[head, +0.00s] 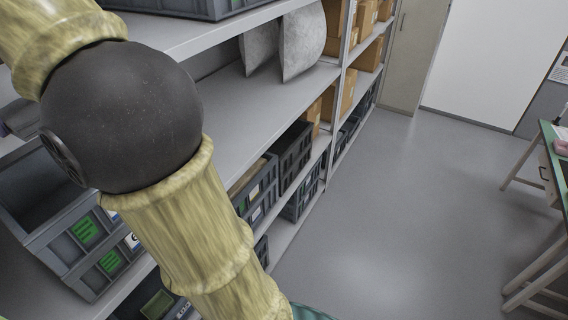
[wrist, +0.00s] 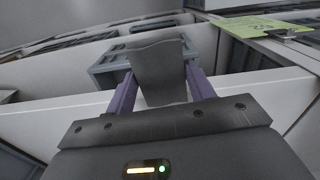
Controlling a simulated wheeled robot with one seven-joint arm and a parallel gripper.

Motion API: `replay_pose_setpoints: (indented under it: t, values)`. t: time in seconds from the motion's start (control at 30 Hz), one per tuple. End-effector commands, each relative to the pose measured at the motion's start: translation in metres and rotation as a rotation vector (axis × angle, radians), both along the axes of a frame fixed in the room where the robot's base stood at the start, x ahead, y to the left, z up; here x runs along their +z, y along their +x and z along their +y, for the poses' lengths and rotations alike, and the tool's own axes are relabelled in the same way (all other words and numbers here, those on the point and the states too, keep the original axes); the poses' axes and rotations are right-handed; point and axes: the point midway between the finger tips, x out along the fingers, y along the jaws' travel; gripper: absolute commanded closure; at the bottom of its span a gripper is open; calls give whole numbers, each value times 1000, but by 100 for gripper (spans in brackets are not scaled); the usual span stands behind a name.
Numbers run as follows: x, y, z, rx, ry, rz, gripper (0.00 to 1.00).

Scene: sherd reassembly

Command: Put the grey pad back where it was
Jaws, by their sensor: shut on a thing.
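The grey pad (wrist: 158,62) is in the wrist view, a dark grey slab with a curved top edge. My gripper (wrist: 160,80) is shut on it, with one purple finger at each side. The pad hides part of what lies behind it. In the head view my gripper and the held pad are out of sight. Two light grey, curved pads (head: 303,42) (head: 260,46) stand upright on the shelf (head: 245,105) there, close to each other.
Grey crates (head: 262,190) fill the lower shelves, and one crate (wrist: 106,66) shows behind the pad. Cardboard boxes (head: 366,55) stand farther along. A yellow-green clipboard (wrist: 262,27) is at the wrist view's upper right. Open floor (head: 400,210) lies right; a table (head: 550,150) stands at the edge.

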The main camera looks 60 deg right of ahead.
Motion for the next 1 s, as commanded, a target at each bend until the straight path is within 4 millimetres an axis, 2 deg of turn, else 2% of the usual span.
replay_pose_setpoints:
  t: [0.03,0.6,0.73,1.0]
  values:
    - [-10,0,0,1,0,0,68]
    - [-95,0,1,2,0,0,68]
    - [-104,0,1,3,0,0,68]
    - [-103,0,1,3,0,0,68]
